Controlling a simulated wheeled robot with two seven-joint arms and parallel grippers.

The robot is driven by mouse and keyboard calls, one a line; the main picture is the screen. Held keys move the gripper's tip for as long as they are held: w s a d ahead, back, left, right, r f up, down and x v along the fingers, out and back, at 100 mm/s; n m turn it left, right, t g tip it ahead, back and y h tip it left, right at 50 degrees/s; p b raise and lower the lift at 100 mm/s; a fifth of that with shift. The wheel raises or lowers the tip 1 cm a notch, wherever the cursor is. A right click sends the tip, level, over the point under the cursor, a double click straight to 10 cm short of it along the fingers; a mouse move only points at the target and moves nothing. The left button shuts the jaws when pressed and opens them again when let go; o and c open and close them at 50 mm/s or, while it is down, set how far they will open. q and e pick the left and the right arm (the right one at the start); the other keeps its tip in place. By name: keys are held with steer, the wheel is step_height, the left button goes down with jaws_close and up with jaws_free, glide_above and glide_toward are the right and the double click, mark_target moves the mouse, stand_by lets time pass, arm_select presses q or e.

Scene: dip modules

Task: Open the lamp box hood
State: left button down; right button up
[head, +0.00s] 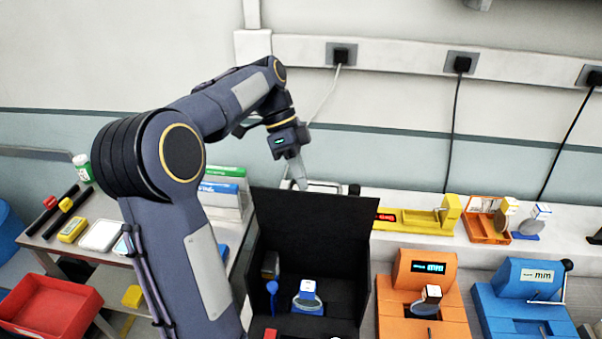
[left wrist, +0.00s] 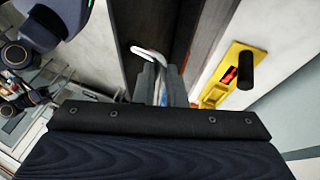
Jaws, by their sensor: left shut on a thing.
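The lamp box (head: 345,300) is a black box at the lower middle of the head view. Its black hood (head: 315,235) stands up as a tall panel, and the inside shows from the front. My left gripper (head: 299,183) reaches down from above to the hood's top edge, its tips partly hidden there. In the left wrist view, the left gripper's fingers (left wrist: 161,85) are closed together at a pale, curved handle (left wrist: 149,52) beside the dark panel. How much of the handle lies between the fingers is hidden. My right gripper is not in view.
Inside the box are a watch-like item on a stand (head: 308,298) and a blue piece (head: 272,287). An orange device (head: 425,265) and a blue device (head: 530,285) stand to the right. A yellow gauge (head: 415,220) lies behind. A red bin (head: 48,305) is at left.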

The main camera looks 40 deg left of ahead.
arm_select(q)
steer(key=shift+a+f, duration=0.1)
steer(key=shift+f, duration=0.15)
steer(key=c, duration=1.5)
jaws_free()
steer(key=shift+a, duration=0.1)
steer(key=shift+r, duration=0.15)
steer(key=shift+r, duration=0.1)
steer(key=v, duration=0.7)
steer(key=shift+a+r, duration=0.1)
steer(key=shift+r, duration=0.15)
steer(key=shift+s, duration=0.15)
